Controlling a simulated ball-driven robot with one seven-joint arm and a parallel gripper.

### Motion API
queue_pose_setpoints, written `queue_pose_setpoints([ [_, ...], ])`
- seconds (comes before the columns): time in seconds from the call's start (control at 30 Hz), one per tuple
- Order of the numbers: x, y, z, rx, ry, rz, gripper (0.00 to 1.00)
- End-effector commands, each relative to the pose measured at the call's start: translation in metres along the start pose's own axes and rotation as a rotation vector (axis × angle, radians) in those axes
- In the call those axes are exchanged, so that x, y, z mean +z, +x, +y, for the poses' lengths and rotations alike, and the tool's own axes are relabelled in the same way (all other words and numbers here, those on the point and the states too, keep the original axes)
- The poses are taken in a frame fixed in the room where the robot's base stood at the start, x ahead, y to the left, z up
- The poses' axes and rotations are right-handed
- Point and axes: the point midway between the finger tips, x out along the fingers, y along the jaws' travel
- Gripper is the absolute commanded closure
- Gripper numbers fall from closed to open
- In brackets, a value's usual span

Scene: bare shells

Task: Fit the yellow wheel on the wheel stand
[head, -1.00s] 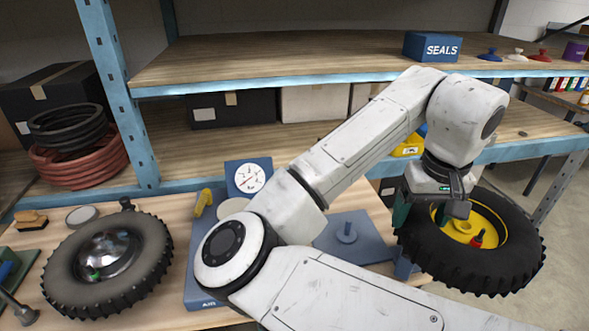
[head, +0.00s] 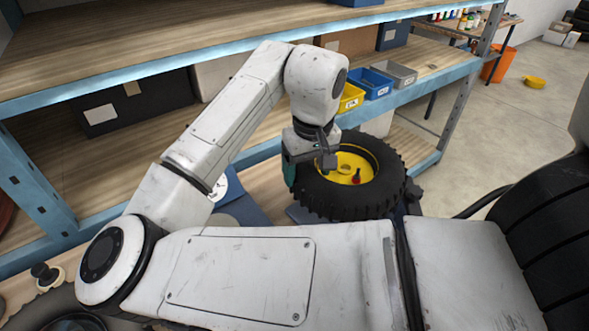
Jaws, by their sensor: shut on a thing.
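The yellow wheel (head: 381,158), a black knobbly tyre on a yellow hub, lies nearly flat right of centre in the head view. My gripper (head: 309,163) is shut on the wheel's left side, with one finger outside the tyre and one inside the rim. A blue-grey plate edge (head: 299,214), apparently the wheel stand's base, shows just below and left of the tyre. The stand's peg is hidden, so I cannot tell whether the wheel is around it or above it.
Shelving with a blue edge (head: 130,83) runs behind the bench. Yellow, blue (head: 371,83) and grey bins stand on it behind the wheel. An orange bucket (head: 497,65) stands on the open floor at the right.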

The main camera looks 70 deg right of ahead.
Motion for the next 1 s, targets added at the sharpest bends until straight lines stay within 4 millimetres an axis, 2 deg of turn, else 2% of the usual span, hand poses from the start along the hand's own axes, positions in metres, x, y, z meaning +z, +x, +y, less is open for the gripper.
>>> queue_pose_setpoints([
  [0.37,0.002,0.018,0.000,0.001,-0.001,0.002,0.83],
  [0.8,0.006,0.054,0.000,0.002,-0.001,0.002,0.83],
  [1.0,0.007,0.063,-0.001,0.001,-0.002,0.002,0.83],
])
